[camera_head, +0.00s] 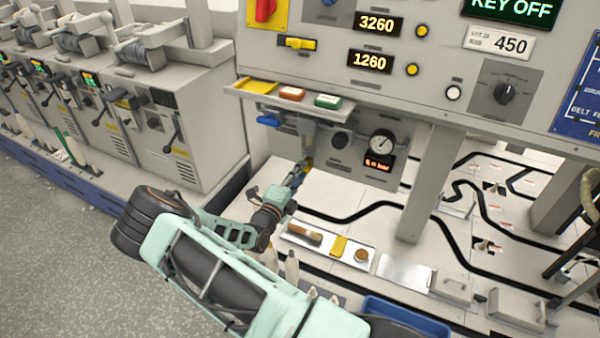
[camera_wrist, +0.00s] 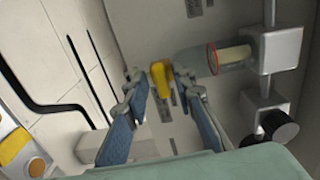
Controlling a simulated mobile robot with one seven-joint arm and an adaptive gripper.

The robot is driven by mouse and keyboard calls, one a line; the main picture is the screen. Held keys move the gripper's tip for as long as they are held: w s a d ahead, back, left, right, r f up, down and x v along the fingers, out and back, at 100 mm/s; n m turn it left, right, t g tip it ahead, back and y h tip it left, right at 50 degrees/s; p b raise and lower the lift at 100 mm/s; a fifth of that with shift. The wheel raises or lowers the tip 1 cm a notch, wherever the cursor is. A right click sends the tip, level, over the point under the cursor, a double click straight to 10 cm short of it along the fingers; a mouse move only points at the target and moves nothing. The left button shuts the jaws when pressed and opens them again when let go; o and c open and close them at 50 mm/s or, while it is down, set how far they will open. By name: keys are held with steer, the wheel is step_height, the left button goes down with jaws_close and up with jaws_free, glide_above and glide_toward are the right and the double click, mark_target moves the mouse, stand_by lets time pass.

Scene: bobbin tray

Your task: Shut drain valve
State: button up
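A small yellow handle, which looks like the drain valve's (camera_wrist: 160,72), sits low on the grey housing. In the wrist view it lies between the tips of my gripper (camera_wrist: 158,84). The fingers are open, with a visible gap on each side of the handle; contact cannot be made out. In the head view a bit of the yellow handle (camera_head: 309,164) shows beside my gripper (camera_head: 301,172), below the gauge panel. My gripper partly hides it there. A clear filter bowl with a red ring (camera_wrist: 214,58) is to the right of the handle in the wrist view.
A blue lever (camera_head: 268,121) and a round gauge (camera_head: 381,143) are on the panel above. A tray with a brush, a yellow block and a round piece (camera_head: 318,246) lies below my gripper. A grey post (camera_head: 430,188) stands to the right. Black lines mark the pale floor panels.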

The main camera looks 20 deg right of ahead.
steer(key=v, duration=1.2)
steer(key=shift+r, duration=0.1)
